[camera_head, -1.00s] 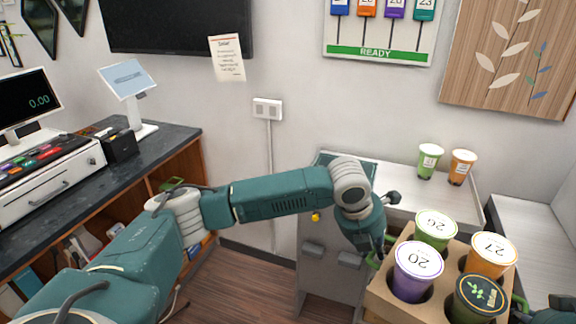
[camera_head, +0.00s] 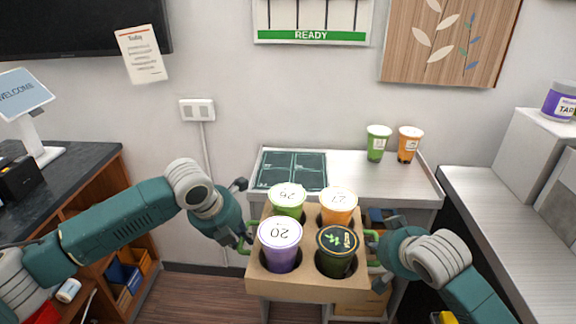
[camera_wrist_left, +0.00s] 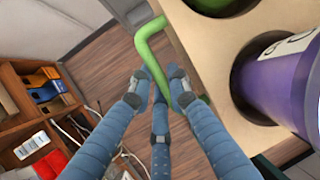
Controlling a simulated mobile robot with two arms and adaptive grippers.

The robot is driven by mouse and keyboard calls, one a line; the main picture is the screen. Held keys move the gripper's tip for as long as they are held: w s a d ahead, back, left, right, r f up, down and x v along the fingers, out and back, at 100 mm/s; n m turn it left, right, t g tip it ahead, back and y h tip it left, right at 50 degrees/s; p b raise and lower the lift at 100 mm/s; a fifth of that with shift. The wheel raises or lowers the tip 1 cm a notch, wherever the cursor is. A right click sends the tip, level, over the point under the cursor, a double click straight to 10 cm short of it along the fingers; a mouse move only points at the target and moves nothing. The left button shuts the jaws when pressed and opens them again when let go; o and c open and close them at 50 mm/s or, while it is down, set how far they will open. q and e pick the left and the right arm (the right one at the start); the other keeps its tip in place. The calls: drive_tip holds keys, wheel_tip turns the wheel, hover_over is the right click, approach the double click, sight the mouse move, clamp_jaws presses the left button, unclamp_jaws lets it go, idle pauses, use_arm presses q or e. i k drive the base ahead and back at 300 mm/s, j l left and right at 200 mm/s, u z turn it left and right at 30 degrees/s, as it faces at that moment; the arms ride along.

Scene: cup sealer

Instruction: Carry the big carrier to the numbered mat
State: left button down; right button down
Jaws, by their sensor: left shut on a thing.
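The big carrier (camera_head: 309,287) is a brown cardboard box with green side handles. It holds a purple cup (camera_head: 281,255), a green cup (camera_head: 287,207), an orange cup (camera_head: 338,213) and a dark-lidded cup (camera_head: 337,262), all upright. My left gripper (camera_head: 246,241) is shut on its left green handle, which also shows in the left wrist view (camera_wrist_left: 150,45). My right gripper (camera_head: 374,255) is at the right handle, which moves along with it; its fingers are partly hidden. The dark mat (camera_head: 273,172) with square outlines lies on the counter behind the carrier; its numbers are unreadable.
A green cup (camera_head: 377,146) and an orange cup (camera_head: 408,147) stand at the back right of the metal counter (camera_head: 375,182). Another counter (camera_head: 515,230) is at the right. A dark counter (camera_head: 80,160) with shelves is at the left. The mat's visible area is clear.

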sight(293, 169)
drive_tip(key=i+j, duration=0.15)
drive_tip(key=i, duration=0.55)
drive_tip(key=i+j, duration=0.15)
drive_tip(key=i, duration=0.55)
